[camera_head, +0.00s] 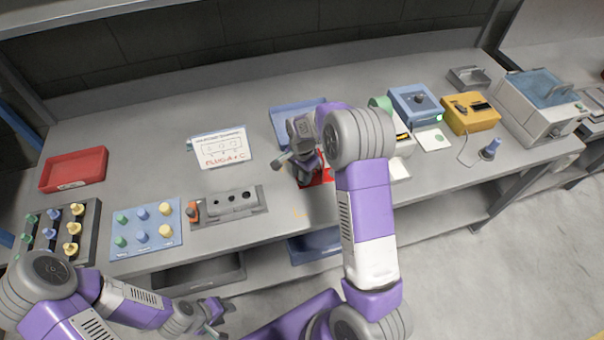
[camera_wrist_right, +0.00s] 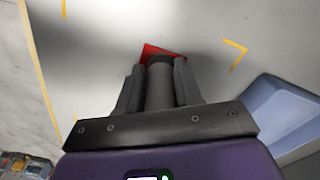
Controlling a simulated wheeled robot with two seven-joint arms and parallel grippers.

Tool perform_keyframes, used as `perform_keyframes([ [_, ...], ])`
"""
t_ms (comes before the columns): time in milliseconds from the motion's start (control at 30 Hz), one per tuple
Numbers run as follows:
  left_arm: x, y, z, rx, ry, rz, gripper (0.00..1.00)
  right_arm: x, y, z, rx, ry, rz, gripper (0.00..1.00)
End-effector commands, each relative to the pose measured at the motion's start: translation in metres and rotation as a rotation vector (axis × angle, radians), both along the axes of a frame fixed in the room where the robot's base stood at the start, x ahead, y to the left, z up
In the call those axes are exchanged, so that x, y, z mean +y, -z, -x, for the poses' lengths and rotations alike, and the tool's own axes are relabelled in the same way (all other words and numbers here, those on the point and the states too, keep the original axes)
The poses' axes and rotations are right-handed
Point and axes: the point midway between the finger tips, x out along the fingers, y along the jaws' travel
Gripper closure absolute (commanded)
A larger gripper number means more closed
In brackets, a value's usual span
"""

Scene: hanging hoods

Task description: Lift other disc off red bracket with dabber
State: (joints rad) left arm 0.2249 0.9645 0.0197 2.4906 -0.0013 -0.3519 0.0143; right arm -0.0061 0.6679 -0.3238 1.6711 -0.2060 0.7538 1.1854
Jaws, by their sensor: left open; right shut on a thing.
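My right gripper (camera_head: 305,176) is low over a red piece (camera_head: 326,177), probably the red bracket, in the head view. In the right wrist view its fingers (camera_wrist_right: 160,72) are shut on a dark grey cylinder (camera_wrist_right: 160,88), probably the dabber. The cylinder's far end overlaps the red piece (camera_wrist_right: 150,48); I cannot tell whether they touch. No disc can be made out; the gripper hides most of the red piece. My left gripper (camera_head: 214,314) is open and empty in front of the bench.
A blue tray (camera_head: 293,113) lies behind my right gripper. A sign card (camera_head: 220,148), a grey holed block (camera_head: 235,203), a blue peg board (camera_head: 146,228) and a red tray (camera_head: 73,169) are to the left. Blue (camera_head: 415,104) and yellow (camera_head: 470,113) boxes stand right.

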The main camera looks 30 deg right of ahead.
Motion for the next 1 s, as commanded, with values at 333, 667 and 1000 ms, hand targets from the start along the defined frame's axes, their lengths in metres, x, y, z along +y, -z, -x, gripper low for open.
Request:
perform_keyframes([
  [333,0.0,-0.024,0.0,0.0,0.0,0.0,0.57,0.0,-0.032,0.0,-0.001,0.0,0.001,0.85],
  [667,0.0,-0.044,0.0,0.0,0.0,0.0,0.57,0.0,-0.059,-0.001,-0.003,0.0,0.0,0.85],
  [1000,0.0,-0.048,0.0,0.0,0.0,0.0,0.57,0.0,-0.064,0.0,-0.001,0.0,0.001,0.85],
])
